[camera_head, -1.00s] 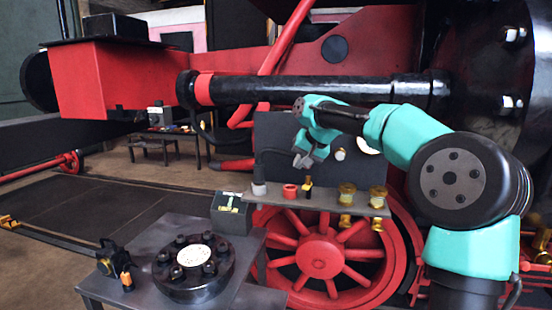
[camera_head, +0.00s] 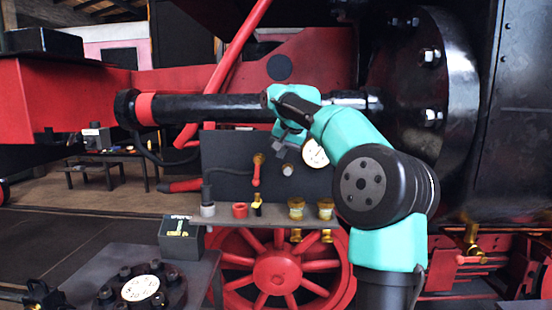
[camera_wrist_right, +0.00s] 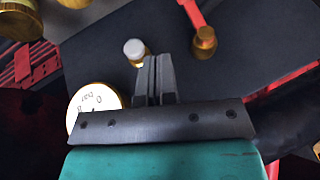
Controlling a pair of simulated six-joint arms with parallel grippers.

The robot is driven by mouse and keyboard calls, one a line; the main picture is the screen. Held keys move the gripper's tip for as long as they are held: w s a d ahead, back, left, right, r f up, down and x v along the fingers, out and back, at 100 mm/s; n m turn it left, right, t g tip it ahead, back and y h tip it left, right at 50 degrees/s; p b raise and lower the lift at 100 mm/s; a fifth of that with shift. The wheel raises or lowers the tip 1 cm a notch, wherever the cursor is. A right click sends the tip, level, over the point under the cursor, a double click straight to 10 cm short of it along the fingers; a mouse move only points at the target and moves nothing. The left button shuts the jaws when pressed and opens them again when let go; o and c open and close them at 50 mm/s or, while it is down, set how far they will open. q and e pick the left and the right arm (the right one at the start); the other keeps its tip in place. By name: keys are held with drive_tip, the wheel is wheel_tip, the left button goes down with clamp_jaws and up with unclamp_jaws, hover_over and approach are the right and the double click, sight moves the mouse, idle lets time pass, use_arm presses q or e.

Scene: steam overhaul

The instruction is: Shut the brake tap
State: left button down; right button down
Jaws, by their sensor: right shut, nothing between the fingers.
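The brake tap (camera_head: 257,170) is on the dark upright panel in the head view. It has a brass body, and its red handle hangs straight down. In the right wrist view the tap (camera_wrist_right: 204,38) is at the upper right, with part of its red handle in view. My right gripper (camera_head: 280,145) is in front of the panel, up and to the right of the tap, apart from it. It is shut and empty, and its fingers (camera_wrist_right: 152,68) are together in the right wrist view. My left gripper is not in view.
A pressure gauge (camera_head: 315,154) and a pale knob (camera_head: 287,169) are close to my right gripper. A shelf (camera_head: 275,216) below bears a red cup (camera_head: 240,210) and brass fittings (camera_head: 296,208). A black pipe (camera_head: 210,108) runs above the panel.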

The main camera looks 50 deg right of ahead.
sight(257, 173)
drive_tip(key=w+a+x, duration=0.1)
drive_tip(key=x, duration=1)
drive_tip(key=shift+w+a, duration=0.5)
